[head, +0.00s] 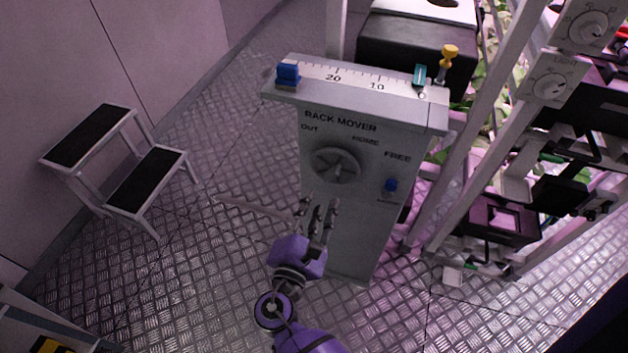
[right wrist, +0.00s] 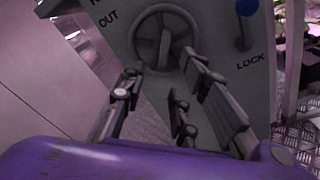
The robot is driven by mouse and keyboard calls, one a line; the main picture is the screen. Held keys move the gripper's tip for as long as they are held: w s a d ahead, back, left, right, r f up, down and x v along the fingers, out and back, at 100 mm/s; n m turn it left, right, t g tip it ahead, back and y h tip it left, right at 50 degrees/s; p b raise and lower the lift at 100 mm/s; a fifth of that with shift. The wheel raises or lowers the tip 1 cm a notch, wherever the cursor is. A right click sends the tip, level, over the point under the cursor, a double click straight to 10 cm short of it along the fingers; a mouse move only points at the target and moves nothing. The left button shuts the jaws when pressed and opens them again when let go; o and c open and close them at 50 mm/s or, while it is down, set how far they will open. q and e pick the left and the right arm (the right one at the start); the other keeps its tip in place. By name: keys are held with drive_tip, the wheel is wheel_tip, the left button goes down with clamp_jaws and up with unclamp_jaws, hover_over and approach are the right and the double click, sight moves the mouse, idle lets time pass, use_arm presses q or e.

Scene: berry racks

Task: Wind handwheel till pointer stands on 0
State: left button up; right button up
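The grey rack mover (head: 338,225) carries a spoked handwheel (head: 335,165) on its front, between the words OUT and HOME. The handwheel also shows in the right wrist view (right wrist: 165,38). A white scale (head: 355,80) with the marks 20 and 10 runs along its top. A blue block (head: 288,76) sits at the scale's left end and a teal piece (head: 419,76) right of the 10. My left gripper is out of view.
A blue-knobbed lever (head: 390,186) stands right of the handwheel, between FREE and LOCK. A yellow knob (head: 448,54) rises behind the scale's right end. Plant racks (head: 480,130) stand close on the right. A step stool (head: 118,165) stands left, with clear floor between.

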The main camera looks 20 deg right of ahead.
sight(331, 179)
drive_tip(key=shift+n, duration=0.4)
drive_tip(key=x, duration=0.5)
drive_tip(key=d+p+x, duration=0.1)
drive_tip(key=x, duration=0.2)
drive_tip(key=shift+s+r, duration=0.3)
clamp_jaws()
